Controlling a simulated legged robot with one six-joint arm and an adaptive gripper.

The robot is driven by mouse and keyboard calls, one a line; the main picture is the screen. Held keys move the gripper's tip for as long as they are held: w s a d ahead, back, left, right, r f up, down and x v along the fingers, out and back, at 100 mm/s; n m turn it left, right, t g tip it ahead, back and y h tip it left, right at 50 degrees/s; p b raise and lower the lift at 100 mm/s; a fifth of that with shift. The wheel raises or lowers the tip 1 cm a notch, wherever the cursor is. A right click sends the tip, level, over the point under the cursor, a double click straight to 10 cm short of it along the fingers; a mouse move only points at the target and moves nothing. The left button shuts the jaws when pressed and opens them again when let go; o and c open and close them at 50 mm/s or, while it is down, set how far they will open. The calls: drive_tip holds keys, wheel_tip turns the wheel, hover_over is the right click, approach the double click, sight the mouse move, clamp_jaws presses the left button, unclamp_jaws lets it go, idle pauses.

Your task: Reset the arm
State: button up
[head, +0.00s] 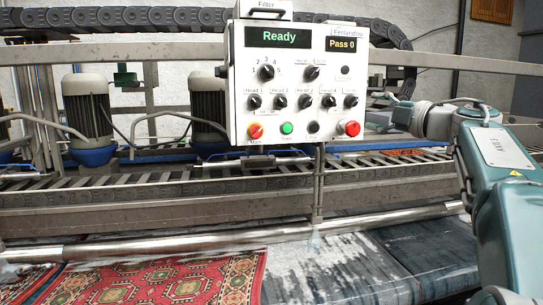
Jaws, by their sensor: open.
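My teal and grey arm rises along the right edge in the head view and bends left near the top. Its end, with my gripper (380,112), is right of the white control panel (290,128). The gripper looks small and dark against the machinery behind it; it is open, and I see nothing held in it. The panel's left display (278,37) reads "Ready" and its right display (344,44) reads "Pass 0".
The metal frame of the rug scrubber (160,190) spans the view, with grey motors (88,105) at left. A shiny roller bar (180,243) crosses in front. A red patterned rug (170,280) lies below at left, beside wet dark blue surfaces (430,255).

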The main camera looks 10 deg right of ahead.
drive_tip(key=s+a+r+m+t+h, duration=0.1)
drive_tip(key=a+r+m+t+h, duration=0.1)
drive_tip(key=a+m+t+h, duration=0.4)
drive_tip(key=s+a+f+m+g, duration=0.5)
drive_tip(key=s+f, duration=0.4)
drive_tip(key=f, duration=0.4)
drive_tip(key=s+a+f+m+g, duration=0.5)
drive_tip(key=s+f, duration=0.4)
drive_tip(key=f, duration=0.4)
drive_tip(key=s+a+f+m+g+h, duration=0.1)
drive_tip(key=s+a+f+m+g, duration=0.3)
drive_tip(key=f, duration=0.9)
drive_tip(key=s+g, duration=0.3)
drive_tip(key=s, duration=0.1)
drive_tip(key=shift+s+a+f+m+g, duration=0.3)
drive_tip(key=shift+s+a+f+m, duration=0.05)
drive_tip(key=shift+s+a+m, duration=0.05)
drive_tip(key=shift+c, duration=0.4)
